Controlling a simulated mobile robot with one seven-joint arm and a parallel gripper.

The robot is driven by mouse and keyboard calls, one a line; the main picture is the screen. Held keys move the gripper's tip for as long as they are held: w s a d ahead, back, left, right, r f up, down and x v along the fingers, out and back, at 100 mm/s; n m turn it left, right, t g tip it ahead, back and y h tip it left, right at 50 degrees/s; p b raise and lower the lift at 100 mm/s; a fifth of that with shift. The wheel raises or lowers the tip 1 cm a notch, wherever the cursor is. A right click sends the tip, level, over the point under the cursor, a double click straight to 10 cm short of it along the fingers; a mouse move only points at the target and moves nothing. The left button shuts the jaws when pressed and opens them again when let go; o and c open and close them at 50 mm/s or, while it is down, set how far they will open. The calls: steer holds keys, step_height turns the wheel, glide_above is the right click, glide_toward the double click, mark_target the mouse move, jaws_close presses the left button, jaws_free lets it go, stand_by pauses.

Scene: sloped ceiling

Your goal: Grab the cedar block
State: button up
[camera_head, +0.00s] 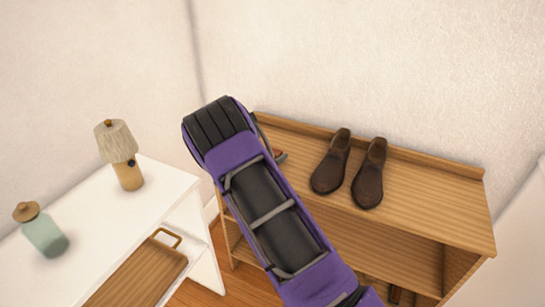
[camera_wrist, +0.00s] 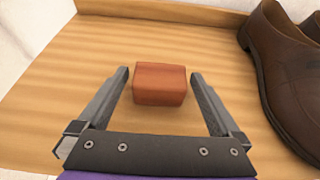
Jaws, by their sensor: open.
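The cedar block (camera_wrist: 160,84) is a small reddish-brown block lying on the wooden shelf top. In the wrist view it sits between and slightly beyond the tips of my gripper (camera_wrist: 159,74), with a gap on each side. My gripper is open and holds nothing. In the head view my purple arm covers most of that spot, and only a small reddish part of the block (camera_head: 281,156) shows at the arm's right edge. The gripper fingers are mostly hidden there.
Brown shoes (camera_head: 368,186) stand on the shelf top (camera_head: 440,200), to the right of the block. A raised back edge runs along the wall.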

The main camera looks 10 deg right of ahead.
steer(key=shift+w+d+f, duration=0.25)
steer(key=shift+w+d, duration=0.1)
steer(key=shift+w, duration=0.15)
steer(key=c, duration=1.2)
